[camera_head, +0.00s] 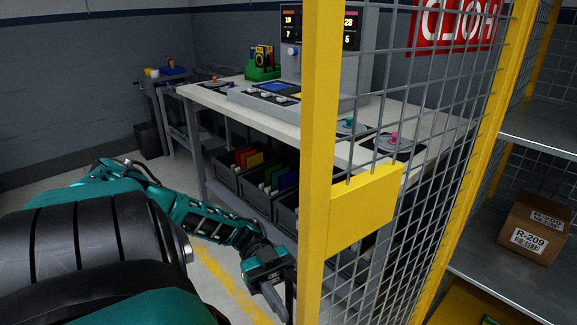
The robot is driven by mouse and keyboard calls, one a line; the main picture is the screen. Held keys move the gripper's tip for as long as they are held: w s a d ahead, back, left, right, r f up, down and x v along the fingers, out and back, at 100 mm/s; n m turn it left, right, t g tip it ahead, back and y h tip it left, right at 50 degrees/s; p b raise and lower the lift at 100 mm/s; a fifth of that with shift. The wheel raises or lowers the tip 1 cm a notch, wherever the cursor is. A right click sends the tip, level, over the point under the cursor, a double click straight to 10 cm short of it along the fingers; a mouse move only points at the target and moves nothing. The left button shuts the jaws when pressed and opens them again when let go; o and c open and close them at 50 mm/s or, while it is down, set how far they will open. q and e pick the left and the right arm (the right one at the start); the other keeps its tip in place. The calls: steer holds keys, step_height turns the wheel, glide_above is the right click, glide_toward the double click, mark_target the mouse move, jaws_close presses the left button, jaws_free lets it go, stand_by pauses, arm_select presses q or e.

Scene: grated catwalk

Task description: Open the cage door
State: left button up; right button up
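The cage door is a grey wire mesh (416,120) in a yellow frame. Its near upright (318,130) stands in the middle of the view, with a yellow plate (364,210) fixed beside it on the mesh side. My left gripper (280,299) points downward just left of the near upright, low in the view. Its fingers are dark and partly cut off by the upright, so I cannot tell their gap or whether they touch the frame. My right gripper is not in view.
A workbench (215,96) with a control console (275,98) stands behind the mesh and to the left, with grey bins (258,198) below it. Shelves at right hold a cardboard box (534,229). A red sign (452,24) hangs behind. Floor shows at left.

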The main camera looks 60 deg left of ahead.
arm_select(q)
steer(key=shift+a, duration=0.1)
steer(key=a+b, duration=0.5)
steer(key=a, duration=0.7)
steer(key=shift+w+a, duration=0.3)
steer(key=shift+a, duration=0.05)
